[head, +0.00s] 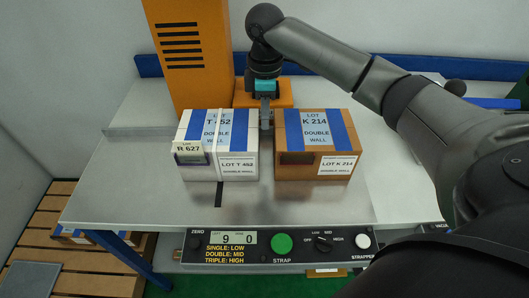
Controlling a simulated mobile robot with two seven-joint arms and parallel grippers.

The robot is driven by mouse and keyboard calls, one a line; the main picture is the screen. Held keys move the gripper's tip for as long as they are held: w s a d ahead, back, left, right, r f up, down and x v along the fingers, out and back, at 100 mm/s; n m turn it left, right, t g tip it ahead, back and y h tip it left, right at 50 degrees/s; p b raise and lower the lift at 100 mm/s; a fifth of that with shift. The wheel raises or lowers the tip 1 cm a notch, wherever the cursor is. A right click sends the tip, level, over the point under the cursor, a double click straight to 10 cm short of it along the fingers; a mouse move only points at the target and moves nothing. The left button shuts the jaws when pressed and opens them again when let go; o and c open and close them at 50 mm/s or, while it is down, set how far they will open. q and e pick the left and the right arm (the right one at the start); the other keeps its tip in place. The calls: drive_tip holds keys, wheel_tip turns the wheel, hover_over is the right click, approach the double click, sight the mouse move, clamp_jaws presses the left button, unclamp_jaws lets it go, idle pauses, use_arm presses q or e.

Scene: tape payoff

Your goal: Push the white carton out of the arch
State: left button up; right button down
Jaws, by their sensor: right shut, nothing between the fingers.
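The white carton (198,170) stands upright on the grey metal table. It has blue tape stripes, a "LOT T 452 DOUBLE WALL" label and an "R 627" tag at its front left. An orange upright (190,50) rises close behind it. The full outline of the arch cannot be made out. My right gripper (266,120) is shut and empty, pointing down by the back of the gap between the white carton and the brown carton (300,172). I cannot tell whether it touches either one. My left gripper is not in view.
The brown "K 214" carton stands just right of the white one. A low orange block (240,95) lies behind them. Bare table (120,190) is free left and in front. A control panel (260,257) with a green button runs along the front edge. A slatted wooden pallet (40,235) is lower left.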

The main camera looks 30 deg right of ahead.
wheel_tip(320, 180, down, 10)
drive_tip(key=shift+f+b, duration=0.2)
drive_tip(key=shift+b, duration=0.85)
drive_tip(key=shift+f, duration=0.6)
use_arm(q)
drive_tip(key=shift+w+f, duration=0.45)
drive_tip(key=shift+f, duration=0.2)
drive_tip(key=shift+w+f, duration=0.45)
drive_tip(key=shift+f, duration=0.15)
use_arm(e)
drive_tip(key=shift+f, duration=0.15)
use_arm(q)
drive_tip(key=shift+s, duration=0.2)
